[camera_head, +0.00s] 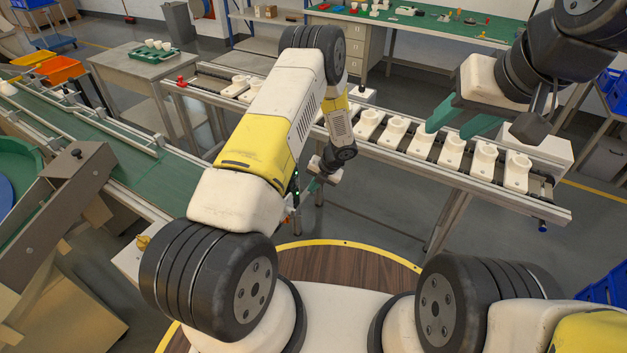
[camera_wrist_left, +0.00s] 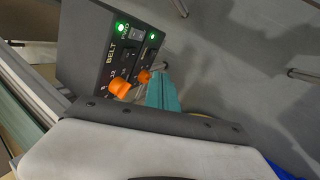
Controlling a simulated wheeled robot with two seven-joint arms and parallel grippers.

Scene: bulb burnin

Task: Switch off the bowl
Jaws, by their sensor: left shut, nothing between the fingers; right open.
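In the left wrist view a dark control panel (camera_wrist_left: 88,48) carries two orange knobs, each in its own column under a lit green lamp. The nearer knob (camera_wrist_left: 120,88) is in the column marked BELT. The farther knob (camera_wrist_left: 143,77) is in the second column, whose label is too small to read. My left gripper (camera_wrist_left: 160,82) is shut and empty, its teal fingers right beside the farther knob; I cannot tell whether they touch. A round green bowl (camera_head: 22,158) with blue inside is partly visible at the head view's left edge. My right gripper (camera_head: 458,122) is open and empty above the rear conveyor.
The rear conveyor (camera_head: 400,152) carries several white fixtures. A green belt (camera_head: 150,185) runs along the left beside a brown chute (camera_head: 60,195). A grey table (camera_head: 135,62) with a green tray stands at the back left.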

